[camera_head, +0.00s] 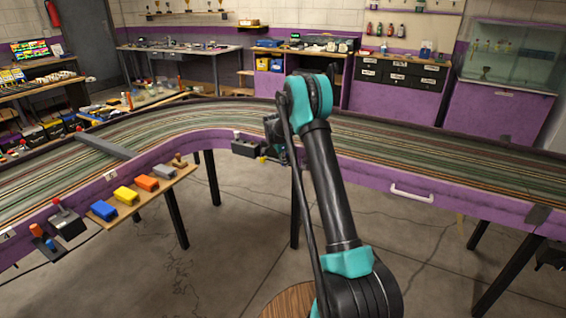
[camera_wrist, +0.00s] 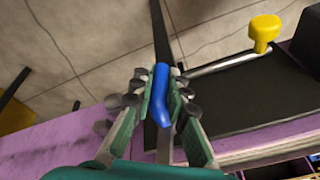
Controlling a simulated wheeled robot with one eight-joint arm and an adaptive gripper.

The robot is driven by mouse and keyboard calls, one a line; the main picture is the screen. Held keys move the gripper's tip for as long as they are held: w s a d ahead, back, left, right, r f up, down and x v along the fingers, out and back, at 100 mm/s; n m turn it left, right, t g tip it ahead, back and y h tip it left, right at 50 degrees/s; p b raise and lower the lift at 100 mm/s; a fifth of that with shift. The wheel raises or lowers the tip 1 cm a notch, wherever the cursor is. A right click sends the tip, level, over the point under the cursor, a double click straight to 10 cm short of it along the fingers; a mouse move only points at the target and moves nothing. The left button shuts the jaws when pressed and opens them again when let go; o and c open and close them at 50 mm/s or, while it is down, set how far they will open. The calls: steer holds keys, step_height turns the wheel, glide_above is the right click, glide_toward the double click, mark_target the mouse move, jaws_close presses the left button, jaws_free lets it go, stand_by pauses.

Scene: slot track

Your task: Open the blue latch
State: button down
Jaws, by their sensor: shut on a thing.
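The blue latch (camera_wrist: 161,100) shows in the wrist view as a long, slightly bent blue handle. My gripper (camera_wrist: 159,74) has its fingers on both sides of it and is shut on it. A thin metal strip runs below the handle between the fingers. In the head view my gripper (camera_head: 276,140) is at the purple front side of the track, right beside a small black box. The blue latch is hidden behind my arm there.
The black box (camera_head: 245,148) carries a yellow knob (camera_wrist: 264,30) on a metal rod, right of my gripper in the wrist view. A shelf (camera_head: 140,199) with coloured blocks juts out at left. A white handle (camera_head: 411,193) is at right. The floor below is mostly open between the track legs.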

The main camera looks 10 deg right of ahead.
steer(key=shift+s+f, duration=0.1)
steer(key=shift+s, duration=0.05)
stand_by(0.3)
steer(key=c, duration=1.5)
jaws_free()
steer(key=v, duration=1.2)
